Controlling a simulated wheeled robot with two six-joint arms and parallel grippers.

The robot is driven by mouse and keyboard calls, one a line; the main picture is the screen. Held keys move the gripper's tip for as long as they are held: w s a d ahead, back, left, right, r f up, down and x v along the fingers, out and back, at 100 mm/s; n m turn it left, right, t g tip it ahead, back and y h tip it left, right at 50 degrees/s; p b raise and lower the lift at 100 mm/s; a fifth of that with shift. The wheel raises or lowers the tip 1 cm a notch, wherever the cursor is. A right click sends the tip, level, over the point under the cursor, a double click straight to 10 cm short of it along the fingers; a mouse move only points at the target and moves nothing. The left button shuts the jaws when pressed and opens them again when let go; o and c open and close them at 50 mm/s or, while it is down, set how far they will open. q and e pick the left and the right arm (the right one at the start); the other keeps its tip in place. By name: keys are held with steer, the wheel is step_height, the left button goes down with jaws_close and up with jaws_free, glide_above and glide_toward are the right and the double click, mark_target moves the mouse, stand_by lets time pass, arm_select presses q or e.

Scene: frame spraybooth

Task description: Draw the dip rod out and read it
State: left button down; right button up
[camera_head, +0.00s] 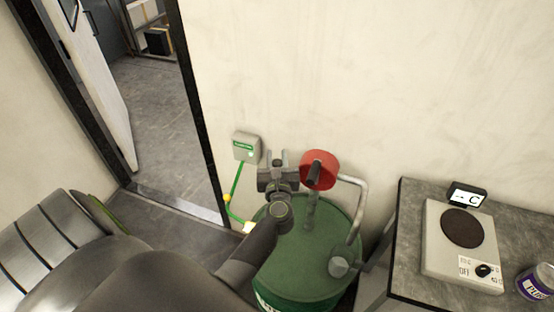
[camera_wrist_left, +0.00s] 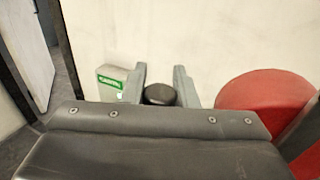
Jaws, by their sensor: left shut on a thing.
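My left gripper (camera_head: 277,165) is above the back left of the green drum (camera_head: 330,225). In the left wrist view its two fingers (camera_wrist_left: 159,88) are closed on the round black knob (camera_wrist_left: 160,95), which looks like the top of the dip rod. The rest of the rod is hidden under the gripper and arm, so I cannot tell how much of it is in the drum, and no marks on it can be read. My right gripper is not in view.
A red pump wheel (camera_head: 321,168) with a bent grey pipe (camera_head: 357,205) stands on the drum, close right of the gripper. A grey-green wall box (camera_head: 246,147) has a green cable (camera_head: 235,183). A bench (camera_head: 407,240) at right holds a hot plate (camera_head: 444,260) and a purple jar (camera_head: 535,284).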

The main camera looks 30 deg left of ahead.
arm_select(q)
steer(key=shift+r+p, duration=0.35)
steer(key=shift+r, duration=0.4)
steer(key=c, duration=1.2)
jaws_free()
steer(key=shift+o, duration=0.2)
